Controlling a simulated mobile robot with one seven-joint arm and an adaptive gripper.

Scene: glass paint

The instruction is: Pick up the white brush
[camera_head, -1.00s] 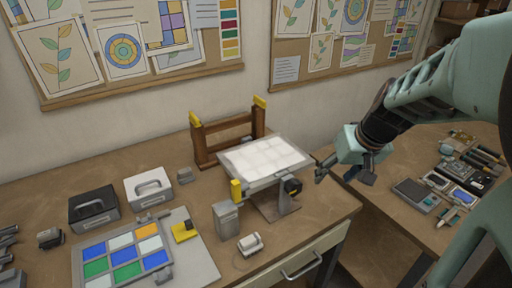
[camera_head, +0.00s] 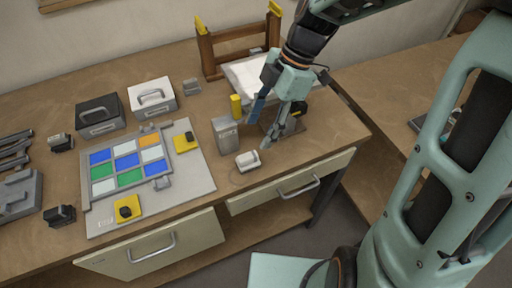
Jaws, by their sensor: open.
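A small white block-like item (camera_head: 249,160), which looks like the white brush, lies on the wooden workbench (camera_head: 190,80) near its front edge. It is too small to make out bristles. My gripper (camera_head: 262,126) is open, pointing down, above and slightly to the right of this white item. The gripper appears empty and apart from it.
A board with coloured glass tiles (camera_head: 204,183) lies to the left. Black (camera_head: 100,117) and white (camera_head: 151,96) boxes stand behind the board.

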